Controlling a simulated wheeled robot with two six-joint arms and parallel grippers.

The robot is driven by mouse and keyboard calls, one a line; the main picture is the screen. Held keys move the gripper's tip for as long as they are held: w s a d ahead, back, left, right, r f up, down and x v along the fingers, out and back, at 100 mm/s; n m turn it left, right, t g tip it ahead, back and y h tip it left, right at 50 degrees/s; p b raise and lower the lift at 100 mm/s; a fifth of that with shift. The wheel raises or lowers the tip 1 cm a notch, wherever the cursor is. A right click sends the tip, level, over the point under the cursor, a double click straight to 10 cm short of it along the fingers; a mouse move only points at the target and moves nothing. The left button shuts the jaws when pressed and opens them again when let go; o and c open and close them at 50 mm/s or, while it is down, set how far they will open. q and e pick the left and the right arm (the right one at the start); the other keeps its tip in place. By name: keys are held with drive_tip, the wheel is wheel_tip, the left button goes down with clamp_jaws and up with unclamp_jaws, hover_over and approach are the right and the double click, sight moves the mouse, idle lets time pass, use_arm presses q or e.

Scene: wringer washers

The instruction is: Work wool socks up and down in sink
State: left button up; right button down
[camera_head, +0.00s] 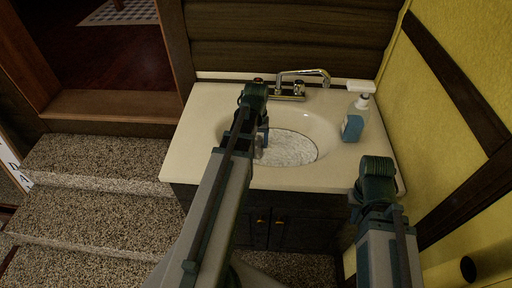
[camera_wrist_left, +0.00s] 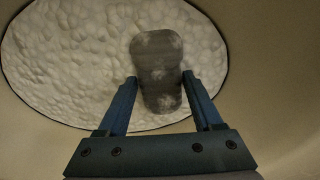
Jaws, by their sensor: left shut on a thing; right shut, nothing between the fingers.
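The sink basin (camera_head: 313,125) is set in a cream counter and holds white, foamy-looking suds (camera_head: 290,149). The suds also fill much of the left wrist view (camera_wrist_left: 65,60). My left gripper (camera_wrist_left: 160,82) is shut on a dark grey-brown sock (camera_wrist_left: 158,48) with pale patches, held upright between the fingers over the suds. I cannot tell how deep the sock sits in the suds. In the head view my left gripper (camera_head: 263,137) is over the left part of the basin, and the sock is hidden there. My right arm is at the counter's front right; its fingers are hidden.
A chrome faucet (camera_head: 303,73) stands at the back of the sink. A spray bottle with blue liquid (camera_head: 354,122) stands right of the basin. A yellow wall (camera_head: 440,90) bounds the right side. Carpeted steps (camera_head: 95,160) lie to the left.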

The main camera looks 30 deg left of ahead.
use_arm(q)
drive_tip(key=shift+r, duration=0.5)
drive_tip(key=shift+f, duration=0.1)
use_arm(e)
drive_tip(key=shift+r, duration=0.4)
use_arm(q)
drive_tip(key=shift+f, duration=0.15)
use_arm(e)
drive_tip(key=shift+f, duration=0.1)
use_arm(q)
drive_tip(key=shift+f+b, duration=0.7)
drive_tip(key=shift+b, duration=0.05)
use_arm(e)
drive_tip(key=shift+f, duration=0.75)
use_arm(q)
drive_tip(key=shift+r, duration=0.1)
use_arm(e)
drive_tip(key=shift+r, duration=0.15)
use_arm(q)
drive_tip(key=shift+r+p, duration=0.75)
drive_tip(key=shift+p, duration=0.1)
use_arm(e)
drive_tip(key=shift+r, duration=0.7)
use_arm(q)
drive_tip(key=shift+f, duration=0.1)
use_arm(e)
drive_tip(key=shift+f, duration=0.1)
